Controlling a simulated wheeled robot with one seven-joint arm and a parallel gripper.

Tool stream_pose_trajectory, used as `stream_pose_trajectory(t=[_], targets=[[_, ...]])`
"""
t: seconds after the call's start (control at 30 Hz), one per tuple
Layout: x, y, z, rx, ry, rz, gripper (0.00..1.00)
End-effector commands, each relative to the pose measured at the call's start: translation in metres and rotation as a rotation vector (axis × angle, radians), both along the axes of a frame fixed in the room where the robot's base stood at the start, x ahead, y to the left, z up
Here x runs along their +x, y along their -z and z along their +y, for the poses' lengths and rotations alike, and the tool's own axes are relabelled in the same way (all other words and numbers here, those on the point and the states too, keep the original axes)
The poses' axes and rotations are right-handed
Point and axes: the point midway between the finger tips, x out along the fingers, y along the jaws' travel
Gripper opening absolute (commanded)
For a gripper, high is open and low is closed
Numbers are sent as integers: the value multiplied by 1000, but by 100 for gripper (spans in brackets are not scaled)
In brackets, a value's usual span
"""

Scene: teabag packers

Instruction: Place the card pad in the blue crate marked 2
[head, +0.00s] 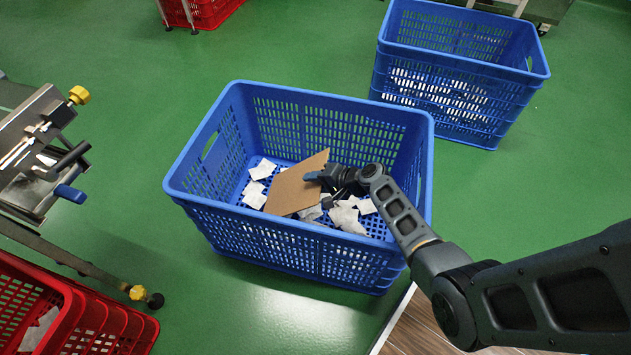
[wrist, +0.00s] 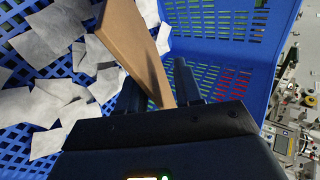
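The card pad (head: 290,192) is a flat brown sheet, tilted inside the near blue crate (head: 180,190) above scattered white teabags. In the wrist view the pad (wrist: 132,38) runs down between the two dark fingers. My gripper (head: 318,177) is inside this crate at the pad's right edge. In the wrist view the gripper (wrist: 160,88) appears shut on the pad's edge. I cannot tell whether the pad's low edge touches the teabags. A second blue crate (head: 460,50) stands behind to the right. No number shows on either crate.
White teabags (head: 344,217) lie on the near crate's floor. A red crate (head: 110,325) stands at the lower left, beside a metal machine (head: 30,160) with yellow knobs. Another red crate (head: 205,10) is at the back. Green floor (head: 110,50) is clear between them.

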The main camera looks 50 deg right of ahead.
Motion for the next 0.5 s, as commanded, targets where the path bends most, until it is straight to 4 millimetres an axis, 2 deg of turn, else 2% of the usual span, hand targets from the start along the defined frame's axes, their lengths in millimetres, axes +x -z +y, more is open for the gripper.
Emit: stream_pose_trajectory(t=[0.07, 0.3, 0.5], targets=[[0, -13, 0, 0, 0, 0, 35], [-44, -44, -7, -1, 2, 1, 35], [-74, -66, -11, -1, 1, 1, 35]])
